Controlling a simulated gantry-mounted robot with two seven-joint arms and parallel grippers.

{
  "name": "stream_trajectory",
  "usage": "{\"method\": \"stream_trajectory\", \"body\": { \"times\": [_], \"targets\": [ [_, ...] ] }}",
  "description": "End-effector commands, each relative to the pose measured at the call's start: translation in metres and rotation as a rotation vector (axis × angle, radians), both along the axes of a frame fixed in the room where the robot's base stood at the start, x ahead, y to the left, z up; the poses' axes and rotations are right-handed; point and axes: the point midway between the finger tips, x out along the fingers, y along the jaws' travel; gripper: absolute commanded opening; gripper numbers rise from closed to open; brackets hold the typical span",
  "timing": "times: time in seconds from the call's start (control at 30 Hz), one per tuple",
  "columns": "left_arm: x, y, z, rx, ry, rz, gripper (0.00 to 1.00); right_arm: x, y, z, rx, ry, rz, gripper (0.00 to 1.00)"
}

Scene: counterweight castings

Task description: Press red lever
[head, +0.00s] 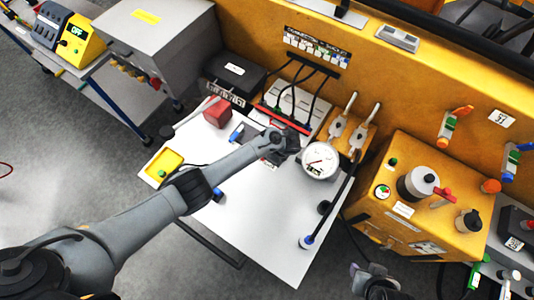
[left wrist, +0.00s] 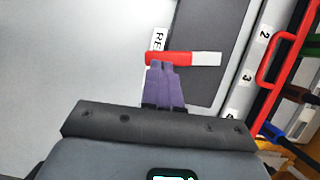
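The red lever (left wrist: 183,58) shows in the left wrist view as a short red bar with a white end, beside a partly hidden label reading "RE" and partly over a dark grey plate. My left gripper (left wrist: 161,66) has its two purple fingers side by side, closed together, with the tips overlapping the lever's lower edge near its left end. I cannot tell whether they touch it. In the head view my left gripper (head: 288,150) is over the white table beside the gauge, and the lever is not clearly visible there. My right gripper (head: 375,288) is at the bottom edge, far from the lever.
A round white gauge (head: 320,160) stands just right of my left gripper. A red block (head: 217,112) and a yellow tray (head: 164,168) are on the white table (head: 245,225). A red-edged cable panel (head: 280,118) lies behind. The table's front is mostly clear.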

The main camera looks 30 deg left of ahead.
Motion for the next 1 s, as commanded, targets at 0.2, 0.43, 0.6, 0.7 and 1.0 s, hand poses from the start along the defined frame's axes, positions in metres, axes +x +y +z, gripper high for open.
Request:
{"method": "stream_trajectory", "body": {
  "times": [0.2, 0.43, 0.6, 0.7, 1.0],
  "targets": [
    [-0.0015, 0.0016, -0.0004, 0.001, 0.002, -0.071, 0.0, 0.0, 0.0002, 0.0048, 0.001, 0.0, 0.0, 0.43],
    [-0.0019, 0.0027, -0.0009, 0.0, 0.002, -0.112, 0.0, 0.0, 0.0011, 0.0072, 0.004, 0.001, -0.003, 0.43],
    [-0.002, 0.003, -0.0012, 0.001, 0.002, -0.127, 0.0, 0.0, 0.0019, 0.008, 0.008, 0.0, -0.006, 0.43],
    [-0.002, 0.003, -0.0013, 0.001, 0.002, -0.132, 0.0, 0.0001, 0.0023, 0.0082, 0.009, 0.0, -0.006, 0.43],
    [-0.002, 0.0029, -0.0014, 0.0, 0.002, -0.133, 0.0, 0.0001, 0.0023, 0.0082, 0.009, 0.0, -0.006, 0.43]
  ]
}}
